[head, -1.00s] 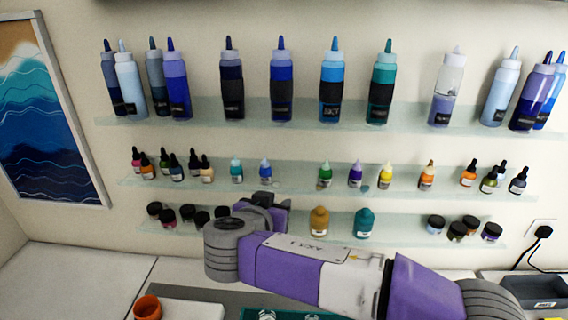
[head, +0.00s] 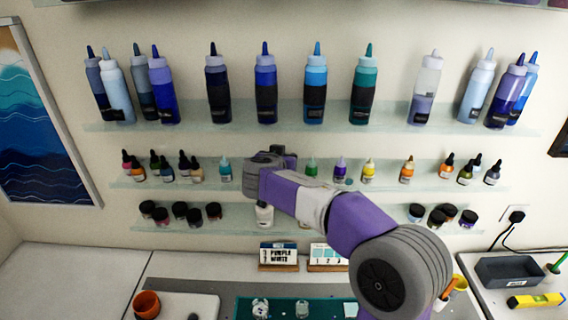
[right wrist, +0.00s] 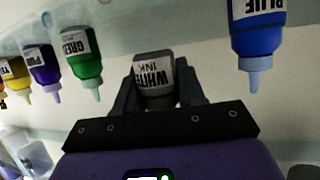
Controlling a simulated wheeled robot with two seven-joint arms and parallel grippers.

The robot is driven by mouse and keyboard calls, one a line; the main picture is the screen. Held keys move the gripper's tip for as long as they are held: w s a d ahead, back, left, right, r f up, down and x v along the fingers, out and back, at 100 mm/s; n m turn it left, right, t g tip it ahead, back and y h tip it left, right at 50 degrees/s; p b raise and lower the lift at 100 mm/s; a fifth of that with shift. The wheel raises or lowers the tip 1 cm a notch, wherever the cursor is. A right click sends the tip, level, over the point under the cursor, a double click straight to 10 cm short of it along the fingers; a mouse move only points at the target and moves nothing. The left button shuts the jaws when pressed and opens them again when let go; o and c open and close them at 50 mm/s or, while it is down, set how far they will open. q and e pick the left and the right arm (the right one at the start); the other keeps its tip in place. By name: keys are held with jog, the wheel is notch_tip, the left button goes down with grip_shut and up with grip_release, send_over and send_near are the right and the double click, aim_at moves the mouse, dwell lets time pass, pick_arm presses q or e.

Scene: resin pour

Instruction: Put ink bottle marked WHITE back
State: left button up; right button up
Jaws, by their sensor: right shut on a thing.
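The ink bottle marked WHITE (right wrist: 154,75) has a grey-looking body and a white label, upside down in the right wrist view. My right gripper (right wrist: 155,92) is shut on it, a finger on each side. The bottle is between the green ink bottle (right wrist: 82,55) and the blue ink bottle (right wrist: 257,35). In the head view my right gripper (head: 270,160) is at the middle shelf (head: 325,184), left of the green bottle, and hides the held bottle. I cannot tell whether the bottle touches the shelf. My left gripper is not in view.
Purple (head: 340,168) and yellow (head: 369,170) bottles stand right of the green one, a teal one (head: 225,170) left. Tall squeeze bottles (head: 265,88) line the shelf above. A whitish bottle (head: 264,214) and dark jars (head: 180,211) are below.

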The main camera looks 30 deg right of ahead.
jog(key=f, duration=0.3)
jog(key=shift+w+d+f, duration=0.1)
jog(key=shift+w+d, duration=0.2)
jog(key=shift+w, duration=0.05)
jog(key=shift+f, duration=0.2)
jog(key=shift+f, duration=0.1)
jog(key=o, duration=1)
